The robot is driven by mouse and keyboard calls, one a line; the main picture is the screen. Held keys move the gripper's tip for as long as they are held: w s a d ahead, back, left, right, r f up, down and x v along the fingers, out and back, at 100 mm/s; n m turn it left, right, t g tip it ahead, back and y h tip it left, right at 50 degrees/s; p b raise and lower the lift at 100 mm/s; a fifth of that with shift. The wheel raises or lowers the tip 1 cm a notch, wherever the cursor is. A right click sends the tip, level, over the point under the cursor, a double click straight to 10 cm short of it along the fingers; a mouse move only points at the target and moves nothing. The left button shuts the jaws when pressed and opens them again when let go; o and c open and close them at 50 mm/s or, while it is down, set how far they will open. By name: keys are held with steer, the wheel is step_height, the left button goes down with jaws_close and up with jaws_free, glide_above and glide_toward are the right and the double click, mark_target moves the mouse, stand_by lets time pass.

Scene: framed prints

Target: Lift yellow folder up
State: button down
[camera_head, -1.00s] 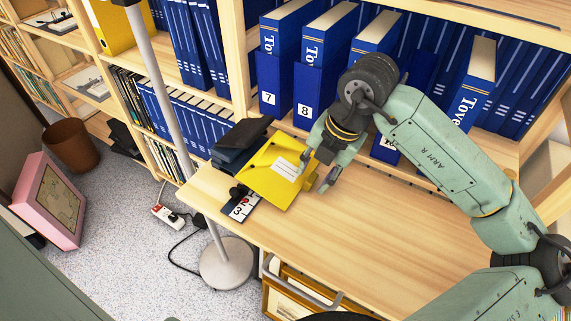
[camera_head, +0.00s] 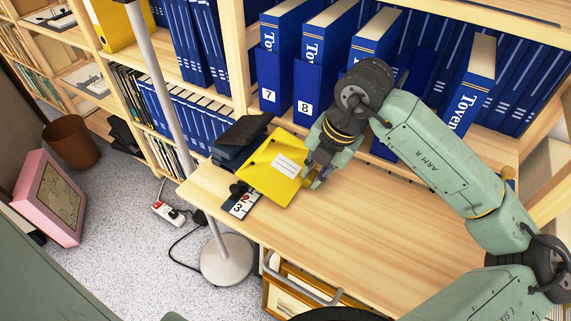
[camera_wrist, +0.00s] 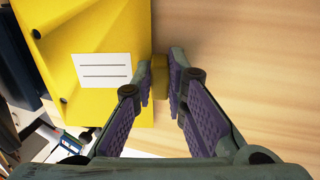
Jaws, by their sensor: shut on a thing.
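The yellow folder (camera_head: 270,168) has a white label with lines and lies at the left end of the wooden desk, beside dark books. It also fills the upper left of the wrist view (camera_wrist: 108,28). My gripper (camera_head: 313,178) is at the folder's right edge. In the wrist view my gripper (camera_wrist: 163,75) has its fingertips close together on a small yellow piece at that edge. Whether the folder is clear of the desk cannot be told.
Dark books (camera_head: 240,140) lie behind and left of the folder. A number card (camera_head: 242,204) lies at the desk's left edge. A grey lamp pole (camera_head: 178,110) stands just left. Blue binders (camera_head: 310,90) stand on the shelf behind. The desk's right part (camera_head: 375,225) is bare.

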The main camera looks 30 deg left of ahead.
stand_by(0.4)
steer(key=shift+r+b, duration=0.35)
steer(key=shift+r, duration=0.5)
steer(key=shift+s+d+r+b, duration=0.15)
steer(key=shift+r+b, duration=0.1)
steer(key=shift+r, duration=0.2)
steer(key=shift+s+d+r+b, duration=0.1)
steer(key=shift+s+r+b, duration=0.1)
steer(key=shift+r, duration=0.2)
steer(key=s+d+b, duration=0.1)
steer(key=s+d, duration=0.1)
steer(key=s, duration=0.2)
steer(key=s+d+r+b, duration=0.1)
steer(key=s+d, duration=0.2)
steer(key=s, duration=0.1)
steer(key=s+d+b, duration=0.1)
steer(key=s+d, duration=0.2)
steer(key=s, duration=0.1)
steer(key=shift+s+d+r, duration=0.15)
steer(key=shift+s+r, duration=0.15)
steer(key=shift+s, duration=0.05)
steer(key=shift+r, duration=0.2)
steer(key=shift+r+p, duration=1.55)
steer(key=shift+r, duration=1.3)
steer(key=shift+w, duration=0.15)
